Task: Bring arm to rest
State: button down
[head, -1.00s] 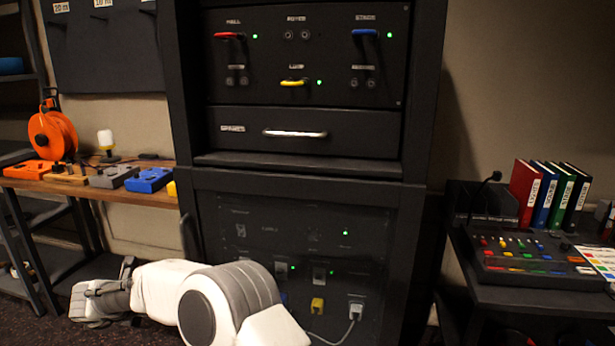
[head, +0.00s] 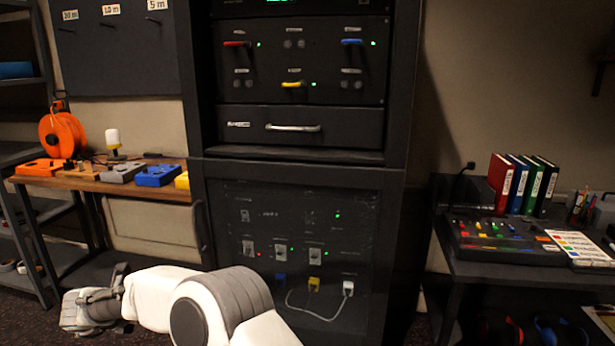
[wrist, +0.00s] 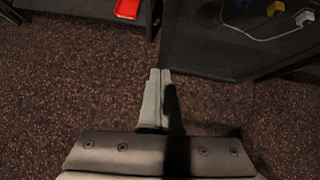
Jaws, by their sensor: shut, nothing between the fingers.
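My gripper (wrist: 160,72) shows in the wrist view with its two fingers together and nothing between them. It hangs above the dark speckled carpet (wrist: 70,85), in front of the rack's lower corner. In the head view my white and grey arm stretches low across the bottom left, its gripper end (head: 85,312) at the far left near the floor. The fingertips are hard to make out there.
The black rack (head: 395,120) stands close by, with a glass-like lower door (head: 230,290) and cables behind it. A wooden bench (head: 110,186) with coloured boxes is at left. A desk (head: 480,268) with a mixer (head: 500,240) is at right. A red object (wrist: 127,8) lies ahead.

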jog(key=w+d+r+n+t+y, duration=0.1)
jog(key=w+d+r+n+y, duration=0.15)
jog(key=r+n, duration=0.45)
jog(key=w+d+r+n+t+y, duration=0.2)
jog(key=d+r, duration=0.1)
jog(key=r, duration=0.8)
jog(key=w+d+r+n+t+y, duration=0.1)
jog(key=w+d+r+n+y, duration=0.15)
jog(key=r+n, duration=0.45)
jog(key=s+d+r+n+g, duration=0.1)
jog(key=s+d+r+n, duration=0.2)
jog(key=s+d+n, duration=0.6)
jog(key=s+d+r+n+g, duration=0.25)
jog(key=s+d+n, duration=0.2)
jog(key=d, duration=0.75)
jog(key=s+d+f+n+g+h, duration=0.25)
jog(key=s+d+f+n, duration=0.2)
jog(key=s+d, duration=0.65)
jog(key=s+d+f+n+g+h, duration=0.1)
jog(key=s+d+f+n+h, duration=0.4)
jog(key=s+d, duration=0.6)
notch_tip(320, 180, up, 16)
jog(key=m+y+p, duration=0.1)
jog(key=m+p, duration=0.1)
jog(key=p, duration=1.5)
jog(key=shift+f, duration=0.15)
jog(key=shift+w+a, duration=0.1)
